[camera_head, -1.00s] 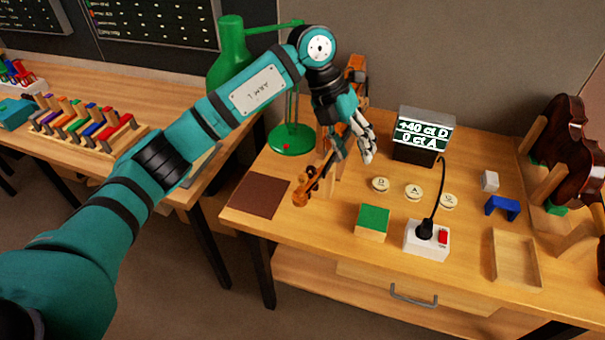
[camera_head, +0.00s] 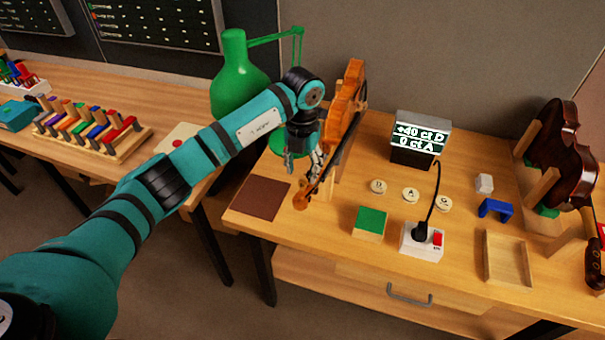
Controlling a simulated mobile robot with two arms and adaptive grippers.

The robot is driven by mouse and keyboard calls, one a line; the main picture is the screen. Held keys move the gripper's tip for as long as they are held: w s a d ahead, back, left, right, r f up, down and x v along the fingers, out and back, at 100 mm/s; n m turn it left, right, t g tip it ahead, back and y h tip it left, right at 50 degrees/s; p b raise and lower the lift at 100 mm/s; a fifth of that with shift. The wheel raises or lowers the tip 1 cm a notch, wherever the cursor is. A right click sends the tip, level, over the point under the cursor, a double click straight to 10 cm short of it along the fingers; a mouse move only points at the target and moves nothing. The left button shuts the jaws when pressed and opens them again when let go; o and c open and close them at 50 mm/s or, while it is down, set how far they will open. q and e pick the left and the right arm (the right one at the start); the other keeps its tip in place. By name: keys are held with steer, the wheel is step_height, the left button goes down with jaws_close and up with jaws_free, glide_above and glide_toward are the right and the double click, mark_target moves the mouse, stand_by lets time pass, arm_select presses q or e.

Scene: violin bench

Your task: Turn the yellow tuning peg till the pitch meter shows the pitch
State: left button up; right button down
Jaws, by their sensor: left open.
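An orange-brown violin (camera_head: 346,98) stands tilted in a wooden holder, its neck slanting down to the scroll (camera_head: 301,199). The yellow tuning peg is too small or hidden to make out. The pitch meter (camera_head: 422,128) reads "+40 ct D" above "0 ct A". My left gripper (camera_head: 304,170) is open, just left of the violin's neck and above the scroll; whether it touches the neck, I cannot tell. My right gripper is not in view.
A green lamp (camera_head: 238,85) stands close behind my left arm. Round D and A buttons (camera_head: 411,194), a green-topped block (camera_head: 370,221) and a switch box with cable (camera_head: 424,241) lie right of the scroll. A dark violin (camera_head: 560,150) stands at far right. A brown mat (camera_head: 260,197) is bare.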

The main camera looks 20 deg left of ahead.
mark_target(303, 180)
arm_select(q)
steer(key=shift+f+p, duration=0.6)
steer(key=shift+f, duration=1.8)
jaws_close()
